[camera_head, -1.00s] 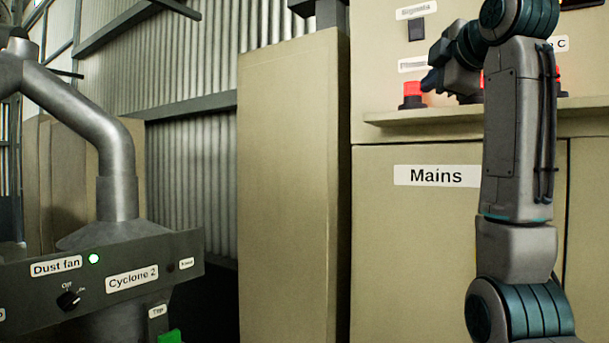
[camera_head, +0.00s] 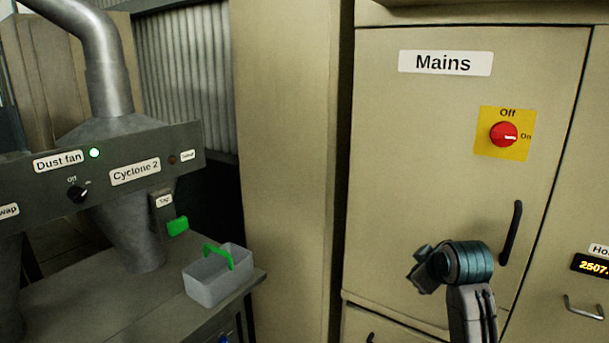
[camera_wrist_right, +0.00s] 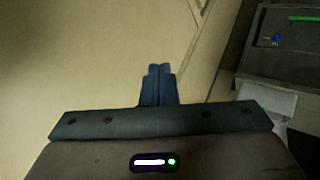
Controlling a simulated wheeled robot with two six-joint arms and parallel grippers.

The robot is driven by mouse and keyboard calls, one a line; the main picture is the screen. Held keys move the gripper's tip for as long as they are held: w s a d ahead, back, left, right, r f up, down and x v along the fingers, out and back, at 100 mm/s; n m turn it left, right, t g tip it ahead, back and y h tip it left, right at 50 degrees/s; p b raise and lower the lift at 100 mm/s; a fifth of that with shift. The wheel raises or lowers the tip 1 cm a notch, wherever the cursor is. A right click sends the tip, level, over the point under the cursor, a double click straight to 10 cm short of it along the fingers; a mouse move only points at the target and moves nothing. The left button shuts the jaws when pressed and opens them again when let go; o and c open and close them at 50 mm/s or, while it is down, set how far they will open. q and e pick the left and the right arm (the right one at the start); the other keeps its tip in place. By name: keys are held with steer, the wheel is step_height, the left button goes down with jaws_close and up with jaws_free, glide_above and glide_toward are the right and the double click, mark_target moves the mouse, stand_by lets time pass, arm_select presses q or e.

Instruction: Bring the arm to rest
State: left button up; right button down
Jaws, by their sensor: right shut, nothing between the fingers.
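My right arm (camera_head: 462,265) comes up from the bottom right in the head view, bent at a teal joint in front of the beige Mains cabinet (camera_head: 420,150). Its fingers cannot be made out there. In the right wrist view my right gripper (camera_wrist_right: 160,70) has its two dark blue fingers together, with nothing between them. It points along a plain beige surface, and I cannot tell how far off that is. My left arm and left gripper are not in view.
The cabinet has a red rotary switch (camera_head: 503,134) on a yellow plate and a black handle (camera_head: 511,232) close to my right arm. At left, a grey control panel (camera_head: 120,172) stands above a bench holding a grey bin (camera_head: 215,290) with a green handle.

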steer(key=s+f+m+g, duration=0.2)
steer(key=s+f, duration=0.8)
steer(key=f, duration=0.3)
steer(key=s+f+m+g, duration=0.15)
steer(key=s+f, duration=0.35)
steer(key=s, duration=0.5)
steer(key=s+d+f+m+g+h, duration=0.15)
steer(key=s+f, duration=0.25)
steer(key=s, duration=0.7)
steer(key=s+f+m+g, duration=0.15)
steer(key=s+f, duration=0.35)
steer(key=s, duration=0.5)
step_height(320, 180, down, 28)
steer(key=d, duration=0.2)
steer(key=s+d+f+m+g, duration=0.1)
steer(key=s+f+g, duration=0.1)
steer(key=s+f, duration=1.6)
step_height(320, 180, down, 3)
steer(key=shift+s+d+r, duration=0.1)
steer(key=shift+s+d, duration=0.25)
